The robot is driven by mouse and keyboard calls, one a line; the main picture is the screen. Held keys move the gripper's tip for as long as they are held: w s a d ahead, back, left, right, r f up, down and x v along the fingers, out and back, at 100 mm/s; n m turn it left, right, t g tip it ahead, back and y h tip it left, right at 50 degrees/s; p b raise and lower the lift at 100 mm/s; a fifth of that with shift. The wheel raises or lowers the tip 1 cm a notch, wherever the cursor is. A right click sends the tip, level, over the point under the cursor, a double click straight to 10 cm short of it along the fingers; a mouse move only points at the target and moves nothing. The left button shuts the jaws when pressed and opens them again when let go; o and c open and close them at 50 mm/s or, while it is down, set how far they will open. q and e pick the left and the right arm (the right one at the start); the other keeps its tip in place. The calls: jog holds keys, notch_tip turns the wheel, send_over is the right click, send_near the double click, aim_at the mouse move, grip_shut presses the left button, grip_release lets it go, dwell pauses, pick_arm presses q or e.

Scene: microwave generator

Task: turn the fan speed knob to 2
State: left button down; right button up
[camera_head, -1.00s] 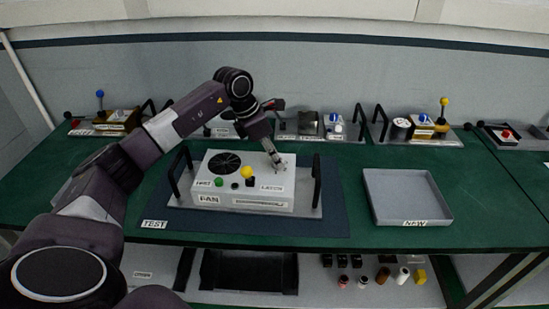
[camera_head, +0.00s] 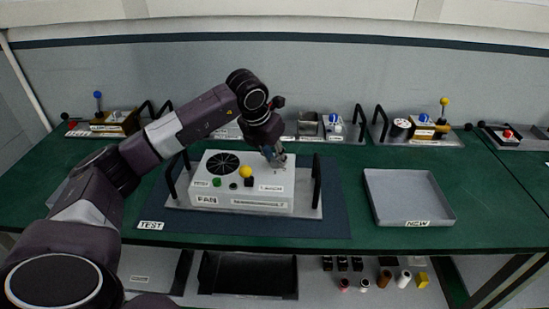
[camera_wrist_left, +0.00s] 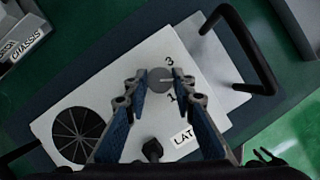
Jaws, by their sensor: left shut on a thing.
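The fan unit (camera_head: 215,184) is a white box labelled FAN on the TEST mat. My left gripper (camera_head: 277,163) is at the box's back right corner. In the left wrist view, my left gripper (camera_wrist_left: 160,78) is shut on the round grey fan speed knob (camera_wrist_left: 160,82), one finger at each side. A thin mark on the knob runs toward the right finger. The numbers 3 and 1 show beside it; no 2 is visible. My right gripper is out of view.
Black handles (camera_head: 317,182) stand at both sides of the fan unit. A grey tray (camera_head: 412,220) labelled NEW lies to the right. Several other devices line the back of the green table (camera_head: 345,232). Small parts sit on the shelf below.

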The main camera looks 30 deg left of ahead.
pick_arm(q)
jog(key=shift+w+r, duration=0.1)
dwell(0.3)
jog(key=c, duration=1.6)
grip_release()
jog(key=v, duration=1.2)
